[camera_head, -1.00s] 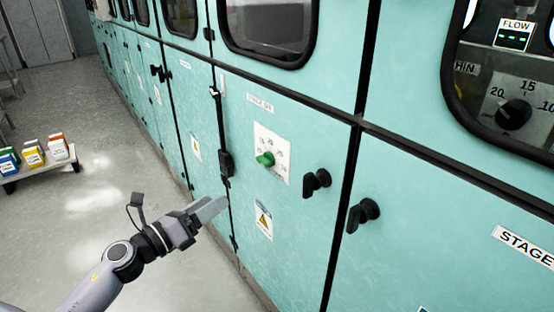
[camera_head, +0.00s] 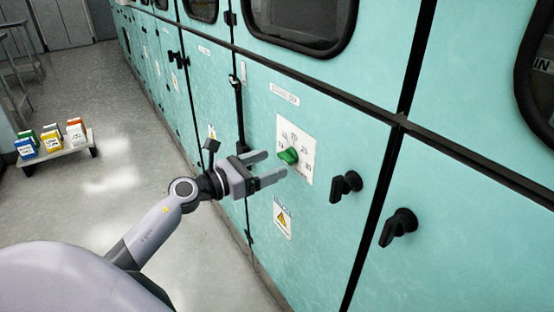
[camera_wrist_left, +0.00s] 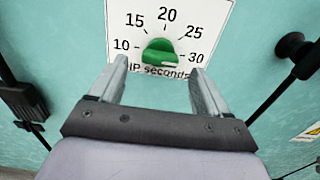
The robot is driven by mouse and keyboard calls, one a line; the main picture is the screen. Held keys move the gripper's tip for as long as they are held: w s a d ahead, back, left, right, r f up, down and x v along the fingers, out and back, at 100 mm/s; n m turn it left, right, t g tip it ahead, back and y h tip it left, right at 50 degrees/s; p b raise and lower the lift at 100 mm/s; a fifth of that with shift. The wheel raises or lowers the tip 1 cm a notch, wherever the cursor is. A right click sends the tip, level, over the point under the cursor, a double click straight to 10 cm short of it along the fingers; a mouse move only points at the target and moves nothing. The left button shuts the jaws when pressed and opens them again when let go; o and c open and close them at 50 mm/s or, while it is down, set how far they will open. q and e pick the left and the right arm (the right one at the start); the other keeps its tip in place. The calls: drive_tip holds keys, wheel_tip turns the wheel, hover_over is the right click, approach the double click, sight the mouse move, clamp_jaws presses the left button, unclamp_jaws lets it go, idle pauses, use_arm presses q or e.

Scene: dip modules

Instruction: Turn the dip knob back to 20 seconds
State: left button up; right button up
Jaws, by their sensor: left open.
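The green dip knob (camera_head: 288,156) sits on a white dial plate (camera_head: 307,148) on the teal cabinet door. In the left wrist view the knob (camera_wrist_left: 160,51) is below the 20 mark, between 10 and 30. A pale line shows on its lower right; its exact setting is hard to tell. My left gripper (camera_head: 270,166) is open and empty, its fingers pointing at the dial. In the left wrist view the fingertips (camera_wrist_left: 158,70) are on either side of and below the knob, apparently short of it. My right gripper is not in view.
Black door handles (camera_head: 345,186) and (camera_head: 399,227) stick out right of the dial. A warning label (camera_head: 283,219) is below it. A black latch bar (camera_head: 239,115) runs left of it. A low trolley (camera_head: 62,153) with coloured boxes stands at the left; floor between is clear.

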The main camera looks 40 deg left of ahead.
sight(286, 158)
use_arm(q)
drive_tip(key=shift+x, duration=1.45)
drive_tip(key=c, duration=1)
drive_tip(key=shift+c, duration=0.2)
